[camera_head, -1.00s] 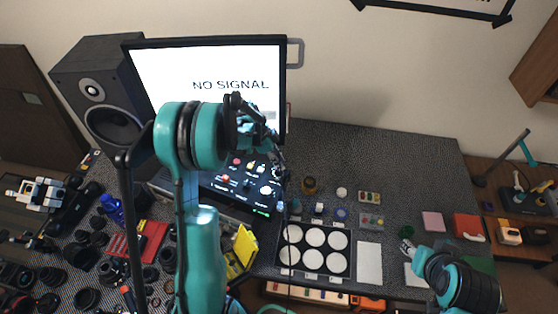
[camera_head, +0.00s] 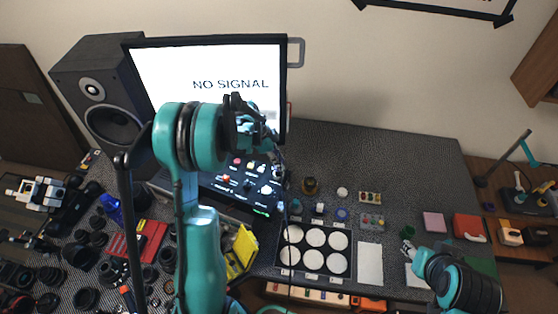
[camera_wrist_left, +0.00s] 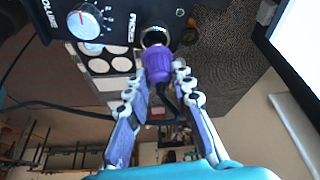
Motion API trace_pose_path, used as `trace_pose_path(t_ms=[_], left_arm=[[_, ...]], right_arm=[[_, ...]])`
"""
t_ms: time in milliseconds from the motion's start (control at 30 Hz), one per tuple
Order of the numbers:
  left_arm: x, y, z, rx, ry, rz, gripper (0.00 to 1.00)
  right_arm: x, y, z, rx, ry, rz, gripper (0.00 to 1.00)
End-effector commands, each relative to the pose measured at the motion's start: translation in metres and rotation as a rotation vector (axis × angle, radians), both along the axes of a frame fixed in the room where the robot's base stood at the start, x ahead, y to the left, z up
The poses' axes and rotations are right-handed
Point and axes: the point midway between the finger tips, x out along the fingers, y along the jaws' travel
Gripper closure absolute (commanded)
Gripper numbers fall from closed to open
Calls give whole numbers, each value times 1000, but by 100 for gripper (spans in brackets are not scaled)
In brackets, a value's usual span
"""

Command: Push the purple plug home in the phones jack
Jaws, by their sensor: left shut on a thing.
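The purple plug (camera_wrist_left: 157,66) is between the fingers of my left gripper (camera_wrist_left: 157,84) in the left wrist view, with a dark cable trailing from it. The gripper is shut on the plug. The plug's front end is at the round metal-rimmed phones jack (camera_wrist_left: 154,37) on a black panel. The jack's dark opening still shows above the plug, and how deep the plug sits cannot be told. In the head view my left gripper (camera_head: 277,160) is small and dark beside the black device (camera_head: 246,186). My right gripper (camera_head: 407,248) is low at the right, its fingers unclear.
A monitor (camera_head: 215,80) reading NO SIGNAL stands behind the device. A tray with white discs (camera_head: 291,236) lies to its right. The table's back right is clear.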

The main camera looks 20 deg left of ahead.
Motion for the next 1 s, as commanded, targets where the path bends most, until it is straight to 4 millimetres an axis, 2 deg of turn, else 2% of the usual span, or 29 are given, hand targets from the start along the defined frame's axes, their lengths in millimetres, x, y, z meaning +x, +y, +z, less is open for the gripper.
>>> trace_pose_path(t_ms=[1000], left_arm=[[0,0,-15,0,0,0,100]], right_arm=[[0,0,-15,0,0,0,60]])
